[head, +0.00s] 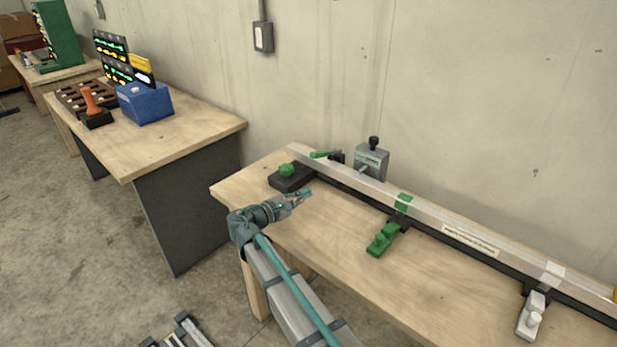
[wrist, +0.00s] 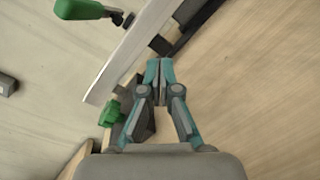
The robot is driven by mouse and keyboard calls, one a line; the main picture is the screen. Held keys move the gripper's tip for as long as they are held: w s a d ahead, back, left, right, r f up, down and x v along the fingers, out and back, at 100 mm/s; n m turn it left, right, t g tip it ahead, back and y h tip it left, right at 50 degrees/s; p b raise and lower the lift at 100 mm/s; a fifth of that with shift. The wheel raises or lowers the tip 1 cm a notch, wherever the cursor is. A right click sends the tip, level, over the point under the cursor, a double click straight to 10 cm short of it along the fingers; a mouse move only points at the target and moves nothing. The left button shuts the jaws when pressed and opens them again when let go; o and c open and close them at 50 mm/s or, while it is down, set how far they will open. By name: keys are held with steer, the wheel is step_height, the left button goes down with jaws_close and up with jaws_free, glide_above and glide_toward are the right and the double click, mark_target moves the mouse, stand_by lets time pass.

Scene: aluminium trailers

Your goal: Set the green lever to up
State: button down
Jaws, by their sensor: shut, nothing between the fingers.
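The green lever (head: 322,154) is behind the left end of the long pale rail, with its handle pointing left from a dark pivot, roughly level. It also shows in the wrist view (wrist: 85,10) at the top left, beyond the rail. My gripper (head: 307,192) is above the workbench on the near side of the rail, apart from the lever. In the wrist view my gripper (wrist: 160,66) has its fingertips together with nothing between them. The rail stands between my gripper and the lever.
A black block with a green knob (head: 287,170) sits left of my gripper. A green clamp (head: 383,238) and a white clamp (head: 531,315) stand along the rail (head: 430,218). A grey box with a black knob (head: 371,160) is behind it. The bench front (head: 345,270) is clear.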

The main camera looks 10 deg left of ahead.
mark_target(319, 154)
steer(key=n+t, duration=0.2)
steer(key=n, duration=0.1)
steer(key=s+a+r+n+t+b, duration=0.1)
steer(key=n, duration=0.2)
steer(key=s+a+r+n+t+h+b, duration=0.1)
steer(key=n+t, duration=0.1)
steer(key=n, duration=0.1)
steer(key=shift+a+n+t, duration=0.1)
steer(key=shift+n+t, duration=0.2)
steer(key=w+d+r+n+p, duration=0.1)
steer(key=w+d+r, duration=0.3)
steer(key=w, duration=0.3)
steer(key=shift+w+r+t+p, duration=0.2)
steer(key=shift+r+t+p, duration=0.15)
steer(key=shift+r, duration=0.2)
